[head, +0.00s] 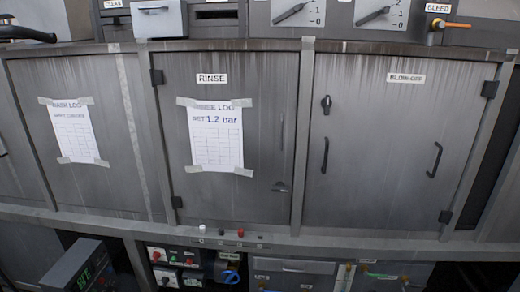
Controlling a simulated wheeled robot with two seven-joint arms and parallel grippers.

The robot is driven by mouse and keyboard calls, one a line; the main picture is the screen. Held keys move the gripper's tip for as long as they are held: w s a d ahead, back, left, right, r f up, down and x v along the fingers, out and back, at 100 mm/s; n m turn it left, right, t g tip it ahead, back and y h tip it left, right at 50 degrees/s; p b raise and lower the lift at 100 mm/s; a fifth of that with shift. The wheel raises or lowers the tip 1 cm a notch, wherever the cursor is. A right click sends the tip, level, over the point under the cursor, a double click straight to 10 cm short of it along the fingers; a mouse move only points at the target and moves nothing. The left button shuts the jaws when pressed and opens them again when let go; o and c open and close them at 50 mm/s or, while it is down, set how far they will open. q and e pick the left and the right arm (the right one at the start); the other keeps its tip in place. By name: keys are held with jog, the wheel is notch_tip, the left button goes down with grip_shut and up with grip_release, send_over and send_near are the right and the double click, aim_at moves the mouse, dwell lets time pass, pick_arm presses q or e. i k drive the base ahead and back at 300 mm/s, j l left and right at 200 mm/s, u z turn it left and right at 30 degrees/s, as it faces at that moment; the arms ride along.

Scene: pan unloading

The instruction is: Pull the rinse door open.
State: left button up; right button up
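The rinse door (258,92) is a grey, streaked metal panel in the middle of the head view, under a RINSE label (212,78). It looks shut, flush with its frame. Its dark hinges (157,77) are on the left edge. A thin vertical grey handle (281,132) is near its right edge, with a small dark latch or knob (281,187) below it. A taped paper log (216,137) reading "1.2 bar" covers part of the door. Neither of my grippers is in view.
To the left is a panel with a wash log (74,130). Levers and a drawer front (159,18) are above. A ledge with small buttons (240,233) runs below. The space before the doors looks clear.

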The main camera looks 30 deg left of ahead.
aim_at(229, 118)
jog(key=u, duration=1.3)
